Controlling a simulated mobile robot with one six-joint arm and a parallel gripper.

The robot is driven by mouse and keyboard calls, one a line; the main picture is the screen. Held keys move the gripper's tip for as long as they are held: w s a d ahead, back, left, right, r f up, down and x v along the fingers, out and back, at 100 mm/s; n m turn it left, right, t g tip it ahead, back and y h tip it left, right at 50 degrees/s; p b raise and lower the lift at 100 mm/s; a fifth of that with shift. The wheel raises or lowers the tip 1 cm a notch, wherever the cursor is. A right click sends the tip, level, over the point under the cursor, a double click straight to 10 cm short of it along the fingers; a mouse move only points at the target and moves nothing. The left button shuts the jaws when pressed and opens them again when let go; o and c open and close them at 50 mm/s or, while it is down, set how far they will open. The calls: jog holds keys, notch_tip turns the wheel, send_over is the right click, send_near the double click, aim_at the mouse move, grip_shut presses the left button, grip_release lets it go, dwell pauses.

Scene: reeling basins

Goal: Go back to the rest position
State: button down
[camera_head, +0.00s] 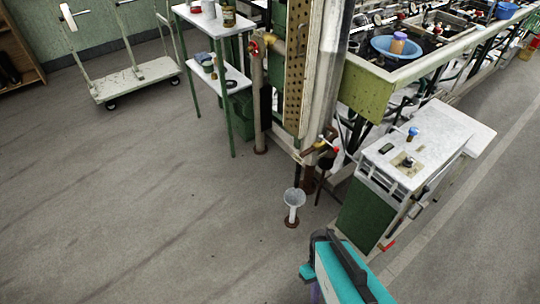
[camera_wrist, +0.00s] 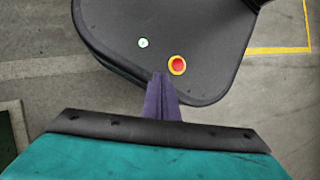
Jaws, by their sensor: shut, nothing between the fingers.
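My gripper (camera_wrist: 160,78) shows in the wrist view as two purple fingers pressed together, with nothing between them. It points over a dark grey rounded deck with a red button in a yellow ring, which looks like my own base. In the head view my teal and black arm is at the bottom, right of centre. A small purple piece of the gripper (camera_head: 316,293) shows at its left edge; the rest is hidden by the arm.
A white-topped bench (camera_head: 440,135) with a green side stands close to the right of my arm. A grey funnel (camera_head: 294,198) stands on the floor ahead. A white trolley (camera_head: 138,80) and a green-legged shelf table (camera_head: 222,75) are farther back. The floor at left is clear.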

jog(key=m, duration=0.2)
jog(key=w+m, duration=0.1)
jog(key=m, duration=0.1)
jog(key=shift+d+f+m+t, duration=0.1)
jog(key=shift+d+m+t, duration=0.1)
jog(key=shift+m+t, duration=0.2)
dwell(1.4)
